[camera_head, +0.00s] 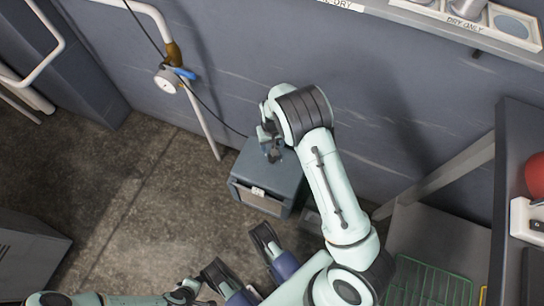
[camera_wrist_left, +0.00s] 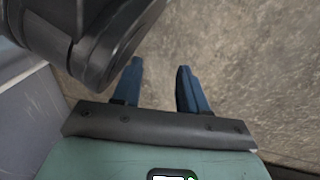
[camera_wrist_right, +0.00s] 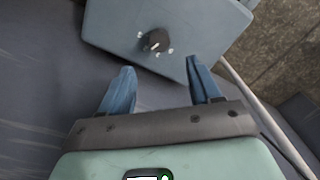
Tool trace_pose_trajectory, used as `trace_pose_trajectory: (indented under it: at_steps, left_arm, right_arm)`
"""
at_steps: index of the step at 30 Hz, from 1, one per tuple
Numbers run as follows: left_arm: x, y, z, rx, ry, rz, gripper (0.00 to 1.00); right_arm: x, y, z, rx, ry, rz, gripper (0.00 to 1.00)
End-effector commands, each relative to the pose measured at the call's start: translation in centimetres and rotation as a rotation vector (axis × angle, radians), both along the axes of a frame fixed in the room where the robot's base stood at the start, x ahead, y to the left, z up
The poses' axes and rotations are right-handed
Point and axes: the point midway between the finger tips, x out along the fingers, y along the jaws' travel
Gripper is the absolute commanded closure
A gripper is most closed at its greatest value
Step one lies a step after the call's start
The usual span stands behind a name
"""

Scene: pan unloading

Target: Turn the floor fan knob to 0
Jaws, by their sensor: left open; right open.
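The floor fan appears to be the blue-grey box (camera_head: 262,178) on the floor against the wall, with a small white label on its front. In the right wrist view its face (camera_wrist_right: 205,25) carries a dark round knob (camera_wrist_right: 156,41) with small white marks around it. The marks are too small to read, so I cannot tell the setting. My right gripper (camera_wrist_right: 159,65) is open and empty, apart from the knob, with the knob ahead between its fingertips. In the head view it hangs over the box. My left gripper (camera_wrist_left: 157,64) is open and empty above the bare floor.
A pipe with a round gauge (camera_head: 167,81) and blue valve handle (camera_head: 184,73) stands left of the box. A thin dark cable runs towards the box. A green wire rack (camera_head: 425,284) and a bench with a red round object (camera_head: 536,175) are at right.

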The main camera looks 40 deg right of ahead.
Motion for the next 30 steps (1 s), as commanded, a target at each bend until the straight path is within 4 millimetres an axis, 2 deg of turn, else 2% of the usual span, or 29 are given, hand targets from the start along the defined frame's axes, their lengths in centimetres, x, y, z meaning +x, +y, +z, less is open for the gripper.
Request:
trace_pose_trajectory:
  at_steps: [1, 6, 13, 19, 28, 30]
  left_arm:
    - [-0.8, 0.1, -0.9, -0.001, 0.027, 0.002, 0.57]
    - [-3.3, 0.4, -2.7, -0.007, 0.111, 0.009, 0.57]
    - [-5.9, 0.8, -4.1, -0.012, 0.197, 0.018, 0.57]
    - [-6.9, 0.8, -4.5, -0.016, 0.231, 0.020, 0.57]
    - [-7.0, 0.8, -4.5, -0.015, 0.233, 0.020, 0.57]
    - [-7.0, 0.8, -4.5, -0.015, 0.233, 0.020, 0.57]
  right_arm:
    - [-0.1, -0.1, -1.6, -0.001, 0.005, -0.002, 0.37]
    - [-0.1, -0.1, -5.4, -0.001, 0.005, -0.001, 0.37]
    - [-0.1, -0.1, -9.1, -0.001, 0.004, 0.000, 0.37]
    - [0.0, 0.0, -10.5, -0.001, 0.001, 0.000, 0.37]
    - [-0.1, 0.0, -10.6, -0.001, 0.000, 0.000, 0.37]
    - [-0.1, 0.0, -10.6, -0.001, 0.000, 0.000, 0.60]
